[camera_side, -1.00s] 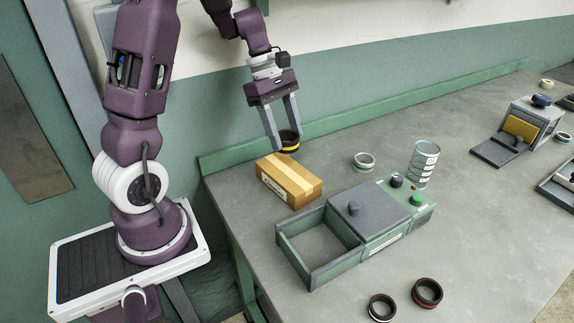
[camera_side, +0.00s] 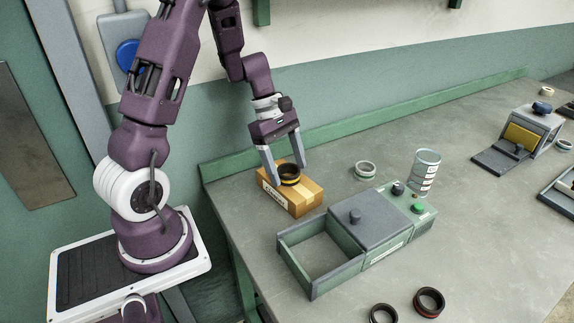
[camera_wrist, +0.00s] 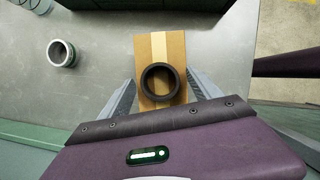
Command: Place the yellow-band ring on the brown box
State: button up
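The yellow-band ring (camera_side: 289,174) is dark with a yellow stripe and lies flat on top of the brown box (camera_side: 305,200). In the wrist view, the ring (camera_wrist: 146,84) sits on the box (camera_wrist: 174,47) over its pale tape strip, toward the end nearer my gripper. My gripper (camera_side: 286,168) is over the box with one finger on each side of the ring. In the wrist view, gaps show between the ring and both fingers of my gripper (camera_wrist: 162,92), so it is open.
A green grinder (camera_side: 375,222) with an open drawer-like tray stands right of the box. A clear cylinder (camera_side: 427,168) stands at the grinder's back corner.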

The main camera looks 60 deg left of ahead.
jog(key=shift+r, duration=0.15)
jog(key=w+v, duration=0.1)
jog(key=v, duration=0.6)
jog(key=s+d+r+m, duration=0.4)
jog(key=d+r+m, duration=0.2)
jog(key=d+r, duration=0.15)
jog(key=s+d+r+m+t+y, duration=0.2)
jog(key=s+d+m, duration=0.2)
jog(key=s+m, duration=0.2)
jog(key=s+d+r+m+t+y, duration=0.2)
jog(key=s+d+m, duration=0.3)
jog(key=s+m, duration=0.2)
jog(key=shift+s+r+m, duration=0.25)
jog(key=shift+r+m, duration=0.1)
jog(key=shift+m, duration=0.85)
